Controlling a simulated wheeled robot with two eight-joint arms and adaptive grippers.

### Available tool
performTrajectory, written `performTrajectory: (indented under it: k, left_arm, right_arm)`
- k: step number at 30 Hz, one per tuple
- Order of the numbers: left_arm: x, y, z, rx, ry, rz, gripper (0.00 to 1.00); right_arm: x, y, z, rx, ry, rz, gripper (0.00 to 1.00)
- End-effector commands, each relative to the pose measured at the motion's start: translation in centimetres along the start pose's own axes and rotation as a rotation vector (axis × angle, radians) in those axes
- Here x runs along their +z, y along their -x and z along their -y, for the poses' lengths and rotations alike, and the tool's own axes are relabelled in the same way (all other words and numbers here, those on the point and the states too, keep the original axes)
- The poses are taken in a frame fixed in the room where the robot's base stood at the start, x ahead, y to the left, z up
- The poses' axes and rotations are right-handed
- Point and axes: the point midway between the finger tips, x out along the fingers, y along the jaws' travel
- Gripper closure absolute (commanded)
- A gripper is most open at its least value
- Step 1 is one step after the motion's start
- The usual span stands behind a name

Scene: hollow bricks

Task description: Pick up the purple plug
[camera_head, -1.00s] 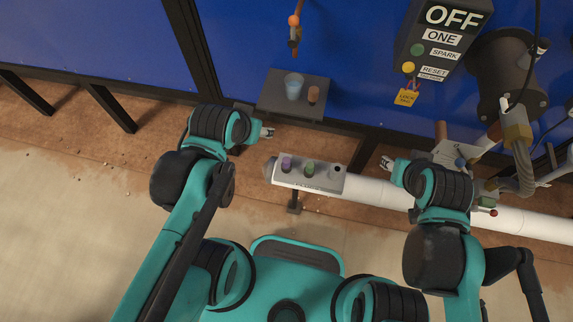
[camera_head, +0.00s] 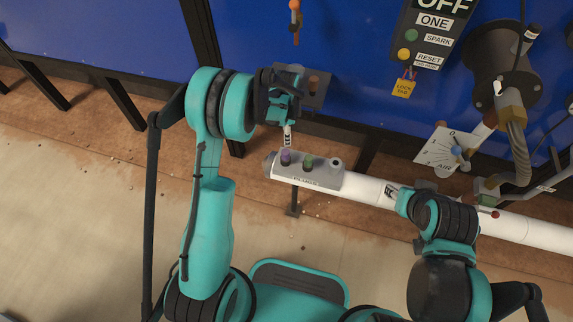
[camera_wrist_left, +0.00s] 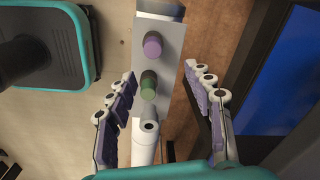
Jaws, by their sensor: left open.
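The purple plug (camera_head: 285,157) stands upright at the left end of a grey holder block (camera_head: 318,179) on the white pipe. A green plug (camera_head: 308,162) stands beside it, and the holder has an empty hole at its right end. In the left wrist view the purple plug (camera_wrist_left: 153,44) is beyond the green plug (camera_wrist_left: 148,88). My left gripper (camera_head: 287,136) is open and empty, pointing down just above the purple plug; its fingers (camera_wrist_left: 160,75) spread to either side of the holder. My right gripper (camera_head: 391,190) is beside the white pipe; its jaws are too small to tell.
The white pipe (camera_head: 366,187) runs right toward a valve plate (camera_head: 446,150). A blue wall and a control box (camera_head: 428,38) stand behind.

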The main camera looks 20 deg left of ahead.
Motion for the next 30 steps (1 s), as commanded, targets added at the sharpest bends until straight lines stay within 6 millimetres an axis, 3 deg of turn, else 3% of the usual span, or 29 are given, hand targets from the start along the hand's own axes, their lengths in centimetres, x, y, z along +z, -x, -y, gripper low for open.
performTrajectory:
  k: [1,4,17,24,30]
  left_arm:
    - [-0.1,-1.8,0.3,0.013,-0.030,0.004,0.48]
    - [-0.2,-3.7,0.3,0.033,-0.075,0.010,0.48]
    - [0.1,-8.1,0.1,0.042,-0.096,0.012,0.48]
    - [0.7,-11.8,-0.2,0.041,-0.095,0.012,0.48]
    - [0.7,-12.2,-0.3,0.041,-0.095,0.012,0.48]
  right_arm:
    - [0.1,-0.2,0.0,0.000,0.000,0.000,0.60]
    - [0.2,-0.3,0.0,0.000,0.000,0.000,0.60]
    - [1.2,-1.7,0.0,0.000,0.000,0.000,0.60]
    - [2.5,-3.5,0.0,0.000,0.000,0.000,0.60]
    - [2.5,-3.5,0.0,0.000,0.000,0.000,0.60]
